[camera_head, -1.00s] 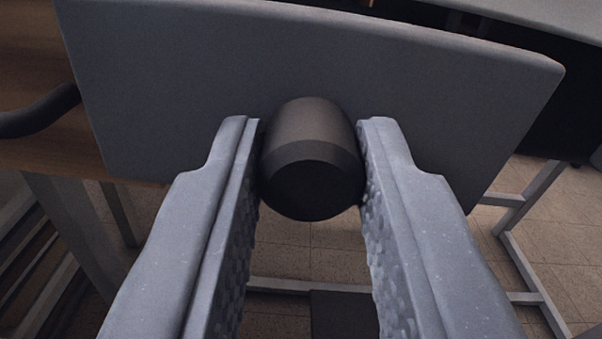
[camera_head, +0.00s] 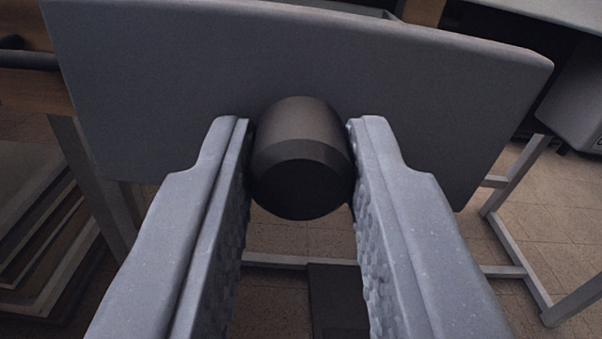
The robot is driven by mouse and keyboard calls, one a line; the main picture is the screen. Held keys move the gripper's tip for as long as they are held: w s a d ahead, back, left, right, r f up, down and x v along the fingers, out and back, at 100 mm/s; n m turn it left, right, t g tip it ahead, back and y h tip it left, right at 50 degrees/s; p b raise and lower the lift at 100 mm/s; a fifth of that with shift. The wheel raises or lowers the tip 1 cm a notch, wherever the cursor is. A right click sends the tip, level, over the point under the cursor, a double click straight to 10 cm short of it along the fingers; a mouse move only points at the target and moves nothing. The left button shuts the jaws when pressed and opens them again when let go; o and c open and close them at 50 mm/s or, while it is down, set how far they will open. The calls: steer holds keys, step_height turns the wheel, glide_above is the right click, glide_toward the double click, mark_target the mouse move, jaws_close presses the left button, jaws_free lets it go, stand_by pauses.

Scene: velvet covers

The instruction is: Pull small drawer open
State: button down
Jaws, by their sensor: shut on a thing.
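The small drawer's grey front panel (camera_head: 420,110) fills the upper middle of the view, slightly tilted in the picture. A dark round knob (camera_head: 300,140) sticks out from its middle. My gripper (camera_head: 302,160) is shut on the knob, with one finger pressed on its left side and one on its right. Behind the panel's top edge, a strip of the drawer's side or rim (camera_head: 375,11) shows. The drawer's inside is mostly hidden by the front.
A wooden front with a dark bar handle (camera_head: 28,60) is at the left. Stacked boards (camera_head: 40,235) lie low at the left. Light metal table legs (camera_head: 515,185) stand at the right, near a grey box (camera_head: 575,95). Tiled floor shows below.

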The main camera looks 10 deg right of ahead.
steer(key=shift+d, duration=0.1)
steer(key=c, duration=1.2)
jaws_free()
steer(key=s+a+p, duration=0.1)
steer(key=s+p, duration=0.2)
steer(key=s, duration=1)
steer(key=shift+s, duration=0.35)
steer(key=shift+a, duration=0.1)
